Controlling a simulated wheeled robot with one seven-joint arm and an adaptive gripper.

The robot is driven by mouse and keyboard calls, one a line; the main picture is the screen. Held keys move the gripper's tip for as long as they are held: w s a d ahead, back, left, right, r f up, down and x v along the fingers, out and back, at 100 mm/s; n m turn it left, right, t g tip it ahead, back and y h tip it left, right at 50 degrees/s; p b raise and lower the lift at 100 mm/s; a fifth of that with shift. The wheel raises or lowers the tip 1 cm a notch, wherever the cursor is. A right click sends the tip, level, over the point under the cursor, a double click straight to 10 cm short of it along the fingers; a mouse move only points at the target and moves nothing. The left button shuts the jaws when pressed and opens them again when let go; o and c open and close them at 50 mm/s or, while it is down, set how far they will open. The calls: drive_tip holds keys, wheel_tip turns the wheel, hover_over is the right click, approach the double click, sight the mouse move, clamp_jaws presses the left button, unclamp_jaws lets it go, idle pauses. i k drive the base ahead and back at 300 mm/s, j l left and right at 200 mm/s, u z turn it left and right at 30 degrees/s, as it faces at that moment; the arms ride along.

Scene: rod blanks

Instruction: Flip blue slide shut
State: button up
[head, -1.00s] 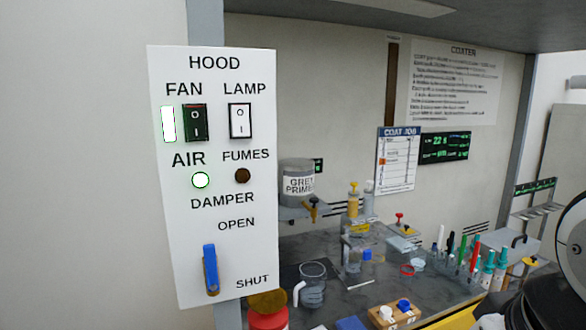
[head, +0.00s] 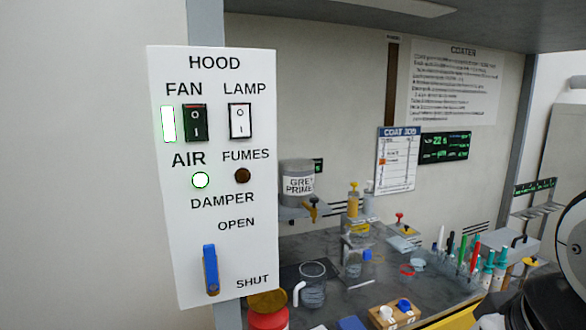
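A blue handle (head: 210,270) sits on the lower left of the white HOOD panel (head: 180,235), under the word DAMPER. It stands nearly upright in the picture. The word OPEN is above and right of it, and SHUT is to the right of its lower end. I cannot tell for sure which setting it is at. My gripper is not in view.
The panel also holds a FAN switch (head: 196,123), a LAMP switch (head: 240,120), a lit green AIR light (head: 201,180) and a dark FUMES light (head: 242,176). A cluttered bench (head: 340,300) with a clear jug (head: 312,285) and a red jar (head: 268,318) lies below and right.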

sight(367, 254)
drive_tip(key=i+l+u, duration=0.1)
drive_tip(key=l, duration=0.25)
drive_tip(key=i+l+u, duration=0.15)
drive_tip(key=l, duration=0.25)
drive_tip(key=i+l+u, duration=0.1)
drive_tip(key=l, duration=0.3)
drive_tip(key=i+l+u, duration=0.1)
drive_tip(key=l, duration=0.3)
drive_tip(key=i+l+u, duration=0.15)
drive_tip(key=l, duration=0.25)
